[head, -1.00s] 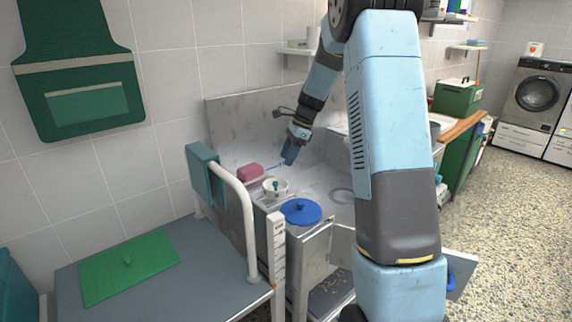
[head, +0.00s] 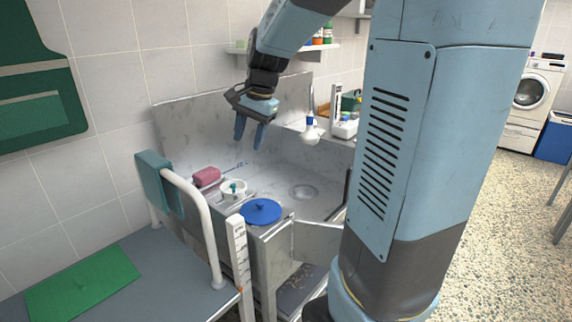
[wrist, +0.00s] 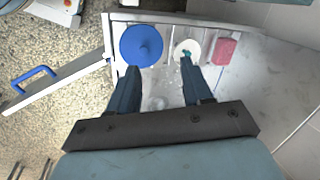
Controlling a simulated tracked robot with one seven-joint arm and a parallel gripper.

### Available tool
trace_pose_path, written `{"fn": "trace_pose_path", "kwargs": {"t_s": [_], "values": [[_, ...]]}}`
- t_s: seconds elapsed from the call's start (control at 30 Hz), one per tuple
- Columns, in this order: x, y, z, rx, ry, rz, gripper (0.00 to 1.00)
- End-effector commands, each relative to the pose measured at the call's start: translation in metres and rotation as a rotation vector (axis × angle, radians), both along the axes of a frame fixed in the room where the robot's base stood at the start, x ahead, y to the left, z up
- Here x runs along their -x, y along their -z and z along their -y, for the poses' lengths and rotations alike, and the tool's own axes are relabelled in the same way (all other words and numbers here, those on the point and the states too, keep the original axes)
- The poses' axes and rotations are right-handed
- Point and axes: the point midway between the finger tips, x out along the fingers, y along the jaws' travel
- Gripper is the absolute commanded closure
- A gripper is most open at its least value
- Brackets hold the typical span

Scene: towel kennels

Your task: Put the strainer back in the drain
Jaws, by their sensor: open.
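A small white round cup-like piece with a teal knob (head: 233,191), which looks like the strainer, sits upright on the ledge at the left of the steel basin. It also shows in the wrist view (wrist: 188,51). The round drain (head: 303,191) lies in the basin floor to its right, with a ring visible around it. My gripper (head: 249,138) is open and empty, pointing down above the basin, clearly higher than the white piece. In the wrist view, the white piece shows just beyond the right fingertip of my gripper (wrist: 159,68).
A blue round lid with a knob (head: 262,211) lies in front of the white piece, and a pink block (head: 206,177) lies behind it. A white rail (head: 200,215) with a teal towel (head: 154,180) stands at left. A white brush (head: 310,130) stands near the basin's back right.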

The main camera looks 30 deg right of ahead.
Motion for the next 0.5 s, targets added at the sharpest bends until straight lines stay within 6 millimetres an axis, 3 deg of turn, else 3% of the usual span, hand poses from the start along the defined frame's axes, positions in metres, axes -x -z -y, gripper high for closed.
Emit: {"fn": "trace_pose_path", "kwargs": {"t_s": [0.23,0.5], "values": [[0.056,-0.020,-0.006,0.101,-0.198,0.102,0.51],[0.115,-0.029,-0.009,0.223,-0.410,0.202,0.51]]}}
